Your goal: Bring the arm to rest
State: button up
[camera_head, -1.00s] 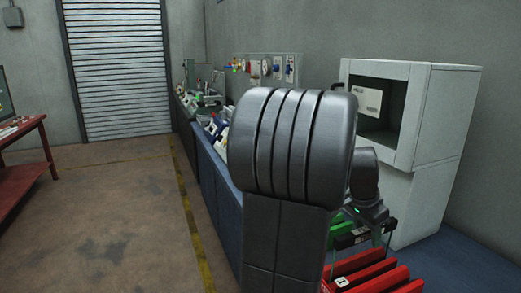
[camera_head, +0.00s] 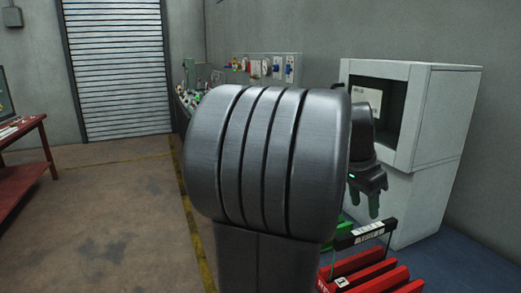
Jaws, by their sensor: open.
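My arm fills the middle of the head view, with a large dark grey ribbed joint close to the camera. Beyond it, at the right, my dark wrist hangs downward with a small green light on it. My gripper (camera_head: 364,207) is below the wrist, with two green fingers that point down. The fingers stand apart and I see nothing held between them. The near joint hides part of the arm.
A red slatted rack (camera_head: 368,272) with a black labelled bar (camera_head: 365,234) stands below the gripper. A pale cabinet (camera_head: 440,118) with a dark opening is behind it. A bench (camera_head: 190,108) runs along the wall. A red table (camera_head: 25,165) is far left; the floor (camera_head: 110,220) between is clear.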

aim_at(367, 229)
jog(key=x, duration=1.1)
jog(key=shift+s, duration=0.1)
notch_tip(367, 229, up, 14)
jog(key=p, duration=1)
jog(key=shift+a+r, duration=0.1)
